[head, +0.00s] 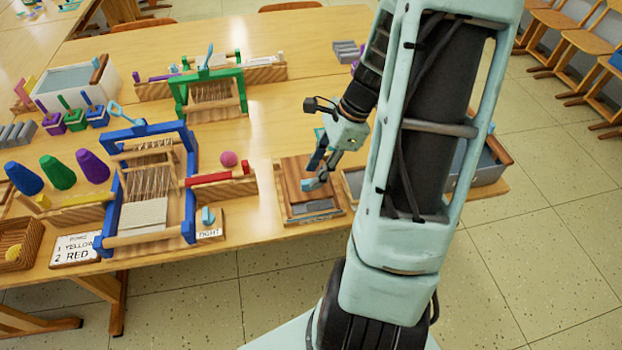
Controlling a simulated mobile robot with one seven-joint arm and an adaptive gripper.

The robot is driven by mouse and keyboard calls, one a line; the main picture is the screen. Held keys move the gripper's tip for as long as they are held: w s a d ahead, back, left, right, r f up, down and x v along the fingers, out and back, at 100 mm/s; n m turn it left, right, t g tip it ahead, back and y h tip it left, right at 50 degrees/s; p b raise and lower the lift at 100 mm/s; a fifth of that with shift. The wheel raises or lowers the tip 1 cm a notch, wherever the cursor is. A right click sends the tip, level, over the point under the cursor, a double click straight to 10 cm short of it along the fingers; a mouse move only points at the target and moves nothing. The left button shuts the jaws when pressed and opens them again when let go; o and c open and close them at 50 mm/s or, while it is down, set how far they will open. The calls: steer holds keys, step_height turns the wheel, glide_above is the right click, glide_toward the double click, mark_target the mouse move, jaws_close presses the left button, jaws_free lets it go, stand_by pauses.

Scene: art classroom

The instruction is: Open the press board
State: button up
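The press board (291,180) looks like a flat wooden board in a frame, lying on the table's front right part, with grey sheets or pads (318,207) showing along its near side. A small light-blue piece (313,184) is at its right part; I cannot tell whether it is a handle on the board or part of my fingers. My gripper (322,172) is over the board's right side, pointing down and close to it. The fingers are small and partly overlapped, so contact and opening are unclear.
A blue loom (188,142) and a pink ball (229,158) are left of the board. A green loom (241,84) stands behind. A grey tray (484,170) is to the right, partly behind my arm. A small sign block (210,233) sits near the front edge.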

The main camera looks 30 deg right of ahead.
mark_target(310, 181)
steer(key=shift+x, duration=1.65)
jaws_close()
